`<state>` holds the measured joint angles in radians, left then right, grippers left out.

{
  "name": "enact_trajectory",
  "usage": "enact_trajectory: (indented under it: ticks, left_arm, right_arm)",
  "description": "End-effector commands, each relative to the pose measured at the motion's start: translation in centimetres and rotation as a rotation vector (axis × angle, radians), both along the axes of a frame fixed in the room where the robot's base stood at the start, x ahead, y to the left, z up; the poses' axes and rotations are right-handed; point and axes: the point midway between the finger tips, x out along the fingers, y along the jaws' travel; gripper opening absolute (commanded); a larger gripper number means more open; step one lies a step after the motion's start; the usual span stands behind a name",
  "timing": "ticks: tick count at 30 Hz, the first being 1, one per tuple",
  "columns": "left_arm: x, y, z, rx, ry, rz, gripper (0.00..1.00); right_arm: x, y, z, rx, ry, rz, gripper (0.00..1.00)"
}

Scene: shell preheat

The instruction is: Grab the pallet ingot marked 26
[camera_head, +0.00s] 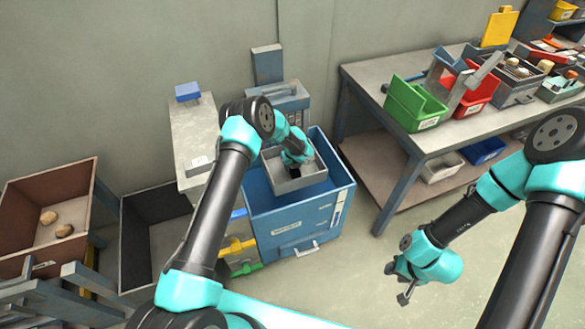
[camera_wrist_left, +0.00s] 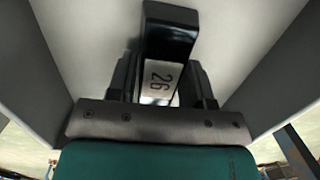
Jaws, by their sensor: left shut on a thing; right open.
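The ingot marked 26 (camera_wrist_left: 160,75) shows in the left wrist view as a dark block with a pale face bearing the number. My left gripper (camera_wrist_left: 158,90) is shut on the ingot, with a finger on either side of it. In the head view my left gripper (camera_head: 296,158) reaches down into a grey open tray (camera_head: 300,184), and the ingot is hidden there. Whether the ingot touches the tray floor I cannot tell. My right gripper (camera_head: 402,283) is open and empty above the floor at the lower right.
The tray sits in the top of a blue cabinet (camera_head: 300,225). A workbench (camera_head: 400,95) with green and red bins stands at the right. A brown bin (camera_head: 50,205) holding round pieces and a dark bin (camera_head: 150,240) stand at the left.

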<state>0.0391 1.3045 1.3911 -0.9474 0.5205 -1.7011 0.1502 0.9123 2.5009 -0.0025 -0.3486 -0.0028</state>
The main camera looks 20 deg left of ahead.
Motion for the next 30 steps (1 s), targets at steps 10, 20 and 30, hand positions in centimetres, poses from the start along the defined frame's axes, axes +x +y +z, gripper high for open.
enact_trajectory:
  ticks: [10, 20, 30]
  left_arm:
    - [0.1, 0.0, 0.1, 0.0, -0.001, 0.0, 0.04]
    - [-0.2, -0.3, 1.5, 0.001, -0.003, 0.001, 0.04]
    - [-0.2, -0.3, 7.0, 0.0, -0.004, 0.0, 0.04]
  right_arm:
    - [0.0, 0.0, 0.0, 0.0, 0.0, 0.0, 0.43]
    - [0.0, 0.0, 0.0, 0.0, 0.0, 0.0, 0.43]
    - [0.0, 0.0, 0.0, 0.0, 0.0, 0.0, 0.43]
